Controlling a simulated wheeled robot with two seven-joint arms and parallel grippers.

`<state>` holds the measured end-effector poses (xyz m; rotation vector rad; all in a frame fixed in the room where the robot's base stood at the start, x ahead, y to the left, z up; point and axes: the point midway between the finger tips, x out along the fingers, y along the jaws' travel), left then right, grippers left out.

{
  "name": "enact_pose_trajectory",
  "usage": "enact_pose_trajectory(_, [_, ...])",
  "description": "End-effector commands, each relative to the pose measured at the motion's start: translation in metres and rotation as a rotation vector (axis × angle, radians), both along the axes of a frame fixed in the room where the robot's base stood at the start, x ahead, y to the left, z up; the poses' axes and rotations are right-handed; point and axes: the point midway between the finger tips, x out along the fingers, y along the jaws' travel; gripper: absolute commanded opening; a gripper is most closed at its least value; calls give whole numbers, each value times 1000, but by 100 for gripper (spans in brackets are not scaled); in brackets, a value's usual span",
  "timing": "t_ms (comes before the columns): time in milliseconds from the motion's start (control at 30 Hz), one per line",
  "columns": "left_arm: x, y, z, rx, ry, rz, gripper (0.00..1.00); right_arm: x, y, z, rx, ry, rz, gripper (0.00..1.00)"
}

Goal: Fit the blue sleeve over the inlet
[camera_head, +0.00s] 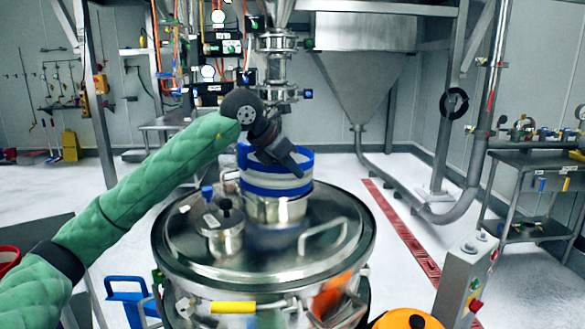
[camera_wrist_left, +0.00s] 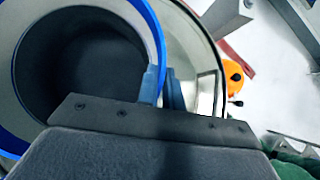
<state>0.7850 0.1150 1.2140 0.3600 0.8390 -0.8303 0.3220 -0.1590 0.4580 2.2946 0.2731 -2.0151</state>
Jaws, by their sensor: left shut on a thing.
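The blue sleeve (camera_head: 274,182), blue with a pale band around its middle, stands upright over the metal inlet (camera_head: 276,209) on the round sifter lid. Its lower edge is at the inlet's top; I cannot tell how far it goes over it. In the left wrist view my left gripper (camera_wrist_left: 165,88) is shut on the sleeve's wall, and the sleeve's blue rim (camera_wrist_left: 152,32) surrounds a dark round opening. My right gripper is not in view.
The steel sifter lid (camera_head: 185,258) carries a small capped pot (camera_head: 223,232) left of the inlet and a bar handle (camera_head: 323,234) to its right. A vertical metal pipe (camera_head: 277,70) with a clamped valve hangs above the sleeve. A grey control post (camera_head: 464,275) stands at the right.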

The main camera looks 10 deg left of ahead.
Motion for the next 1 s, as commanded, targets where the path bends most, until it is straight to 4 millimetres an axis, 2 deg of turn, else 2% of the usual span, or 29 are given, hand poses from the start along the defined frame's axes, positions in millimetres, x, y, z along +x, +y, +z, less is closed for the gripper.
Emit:
enact_pose_trajectory(200, [0,-1,-8,0,3,-2,0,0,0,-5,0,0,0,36])
enact_pose_trajectory(233, [0,-1,-8,0,3,-2,12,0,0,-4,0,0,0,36])
enact_pose_trajectory(300, [0,-1,-7,0,3,-2,25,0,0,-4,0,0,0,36])
enact_pose_trajectory(333, [0,-1,-7,0,3,-2,31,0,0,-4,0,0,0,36])
enact_pose_trajectory(367, [0,-1,-7,0,3,-2,33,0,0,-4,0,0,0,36])
enact_pose_trajectory(733, [-2,3,-1,-1,1,-1,33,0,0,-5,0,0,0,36])
enact_pose_trajectory(1000, [-17,22,28,0,-1,-1,33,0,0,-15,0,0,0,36])
